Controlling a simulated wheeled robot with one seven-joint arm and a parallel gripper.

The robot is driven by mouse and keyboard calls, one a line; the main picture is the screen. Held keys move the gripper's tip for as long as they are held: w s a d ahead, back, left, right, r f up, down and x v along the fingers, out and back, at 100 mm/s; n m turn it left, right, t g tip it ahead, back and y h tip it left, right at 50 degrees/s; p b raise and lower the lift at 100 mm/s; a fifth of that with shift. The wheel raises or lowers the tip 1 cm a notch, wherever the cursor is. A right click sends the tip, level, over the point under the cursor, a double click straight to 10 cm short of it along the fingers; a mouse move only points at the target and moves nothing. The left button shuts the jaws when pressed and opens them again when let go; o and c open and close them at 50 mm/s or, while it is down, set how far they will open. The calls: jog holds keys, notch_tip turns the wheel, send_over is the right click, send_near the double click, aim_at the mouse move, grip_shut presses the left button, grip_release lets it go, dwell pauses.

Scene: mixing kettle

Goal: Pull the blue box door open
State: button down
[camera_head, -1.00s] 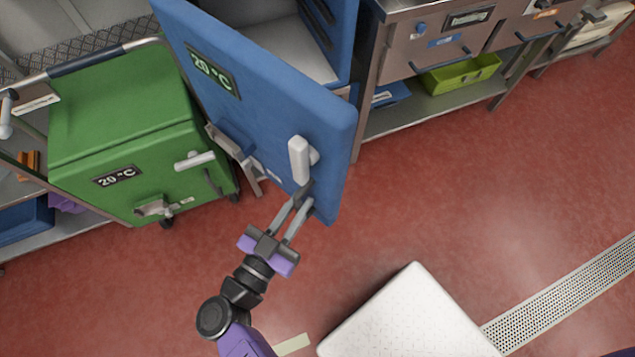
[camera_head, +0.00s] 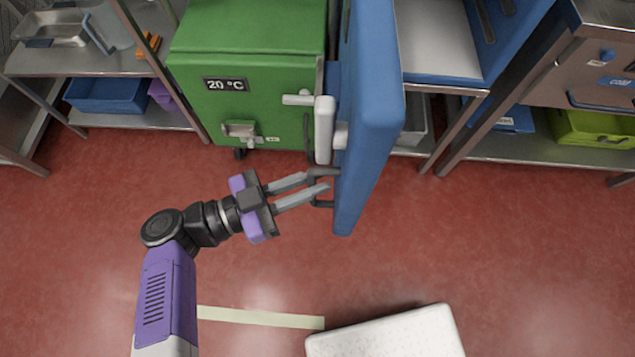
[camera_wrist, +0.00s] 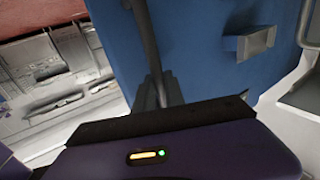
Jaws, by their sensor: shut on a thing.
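The blue box (camera_head: 517,40) stands at the top with its pale interior showing. Its blue door (camera_head: 372,120) is open and stands out from the box front, seen nearly edge-on in the head view. The door's face fills the upper middle of the wrist view (camera_wrist: 195,45). A white latch (camera_head: 324,130) sits on its face. My gripper (camera_head: 312,184) comes from the left and is shut on the dark door handle (camera_head: 322,203), below the latch. The fingers partly hide the handle.
A green box (camera_head: 255,75) with a projecting handle stands close left of the door. A steel shelf with a blue bin (camera_head: 107,97) is farther left. A white block (camera_head: 390,335) lies at the bottom. Red floor is clear right of the door.

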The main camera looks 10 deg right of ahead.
jog(key=shift+w, duration=0.2)
jog(key=c, duration=1.4)
grip_release()
jog(key=shift+d, duration=0.1)
jog(key=s+a+b, duration=0.1)
jog(key=a, duration=0.6)
jog(key=shift+s+a+b, duration=0.3)
jog(key=shift+a, duration=0.1)
